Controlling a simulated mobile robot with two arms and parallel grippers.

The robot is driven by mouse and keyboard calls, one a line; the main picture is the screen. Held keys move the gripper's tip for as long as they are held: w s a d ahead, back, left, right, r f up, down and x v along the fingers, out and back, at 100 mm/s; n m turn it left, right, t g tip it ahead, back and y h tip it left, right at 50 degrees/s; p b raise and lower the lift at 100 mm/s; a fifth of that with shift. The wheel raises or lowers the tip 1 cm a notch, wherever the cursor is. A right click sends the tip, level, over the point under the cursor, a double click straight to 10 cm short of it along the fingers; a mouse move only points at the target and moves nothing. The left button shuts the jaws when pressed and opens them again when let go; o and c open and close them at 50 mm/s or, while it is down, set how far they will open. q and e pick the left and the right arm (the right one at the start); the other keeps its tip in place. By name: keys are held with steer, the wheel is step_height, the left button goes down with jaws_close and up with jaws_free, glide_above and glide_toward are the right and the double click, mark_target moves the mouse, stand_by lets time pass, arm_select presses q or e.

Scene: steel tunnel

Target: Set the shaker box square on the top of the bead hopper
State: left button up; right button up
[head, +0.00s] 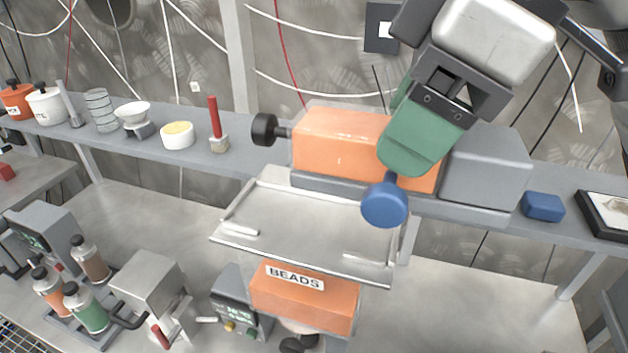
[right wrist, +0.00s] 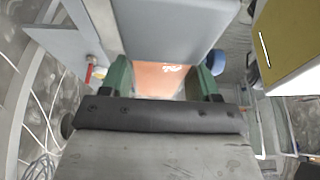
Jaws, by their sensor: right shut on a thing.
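The shaker box (head: 340,140) is an orange block with a grey block at its right end, a grey base, a black knob on the left and a blue knob in front. My right gripper (head: 412,150) is shut on its orange part from above, green fingers on either side. The orange also shows between the fingers in the right wrist view (right wrist: 160,80). The bead hopper (head: 305,300) is orange, labelled BEADS, with a flat metal top (head: 310,228) with low rails. That top is bare, in front of and below the box. My left gripper is out of view.
A grey shelf (head: 240,160) runs behind; I cannot tell whether the box touches it. A red-handled tool (head: 215,125), a white bowl (head: 178,135) and other ware stand left on it. A blue block (head: 543,206) lies right. Bottles (head: 88,308) and machines stand below left.

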mark_target(369, 112)
steer(key=w+a+f, duration=0.1)
steer(key=a, duration=0.1)
steer(key=w+a+f+p, duration=0.1)
steer(key=w+a+f, duration=0.1)
steer(key=shift+p, duration=0.3)
steer(key=w+a+f, duration=0.1)
steer(key=w+f, duration=0.1)
steer(key=w+a+f+p, duration=0.1)
steer(key=w+a+f, duration=0.1)
steer(key=shift+a, duration=0.1)
step_height(369, 112, down, 3)
steer(key=shift+p, duration=0.65)
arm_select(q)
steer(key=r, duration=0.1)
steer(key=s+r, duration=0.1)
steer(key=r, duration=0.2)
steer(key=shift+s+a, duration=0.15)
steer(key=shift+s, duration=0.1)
arm_select(e)
steer(key=shift+f, duration=0.1)
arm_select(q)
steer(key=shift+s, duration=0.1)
arm_select(e)
steer(key=shift+f, duration=0.1)
steer(key=o, duration=1.2)
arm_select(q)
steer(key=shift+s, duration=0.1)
